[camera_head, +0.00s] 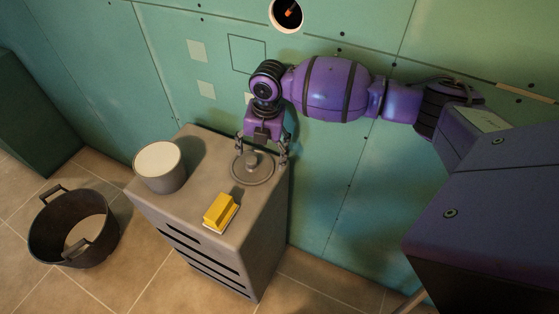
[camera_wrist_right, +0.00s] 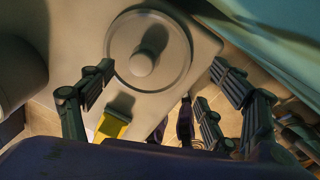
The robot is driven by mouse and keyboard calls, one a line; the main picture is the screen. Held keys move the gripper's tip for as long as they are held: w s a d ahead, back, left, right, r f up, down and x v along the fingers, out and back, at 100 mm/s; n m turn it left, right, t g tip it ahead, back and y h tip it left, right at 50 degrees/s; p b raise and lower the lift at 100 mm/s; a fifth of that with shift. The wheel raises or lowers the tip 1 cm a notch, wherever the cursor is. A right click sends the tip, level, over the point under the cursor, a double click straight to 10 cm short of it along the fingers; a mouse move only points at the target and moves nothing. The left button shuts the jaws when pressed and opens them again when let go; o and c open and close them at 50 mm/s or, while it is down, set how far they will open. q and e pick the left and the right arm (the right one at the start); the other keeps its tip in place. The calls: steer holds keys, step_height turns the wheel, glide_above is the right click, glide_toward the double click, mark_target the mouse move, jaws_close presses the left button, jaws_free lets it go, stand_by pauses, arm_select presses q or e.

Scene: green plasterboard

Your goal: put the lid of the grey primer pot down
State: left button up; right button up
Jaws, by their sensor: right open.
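The lid (camera_head: 251,174) is a grey disc with a round knob, lying flat on top of the grey cabinet (camera_head: 200,260) near its back right edge. It also shows in the right wrist view (camera_wrist_right: 176,68). The grey primer pot (camera_head: 165,178) stands open on the cabinet's left side, with pale primer inside up near the rim. My right gripper (camera_head: 264,155) is above the lid with its fingers spread wide and apart from the knob. In the right wrist view its fingers (camera_wrist_right: 160,85) stand either side, holding nothing. My left gripper is not in view.
A yellow block-like tool (camera_head: 219,212) lies on the cabinet in front of the lid. A dark bucket (camera_head: 48,232) with handles stands on the tiled floor at the left. The green wall (camera_head: 340,185) rises close behind the cabinet.

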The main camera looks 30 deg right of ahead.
mark_target(265, 166)
arm_select(q)
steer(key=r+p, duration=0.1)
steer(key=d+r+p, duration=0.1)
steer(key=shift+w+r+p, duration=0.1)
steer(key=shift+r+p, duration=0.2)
steer(key=shift+p, duration=0.1)
arm_select(e)
step_height(265, 166, up, 8)
steer(key=shift+s+d+r, duration=0.2)
steer(key=shift+d, duration=0.2)
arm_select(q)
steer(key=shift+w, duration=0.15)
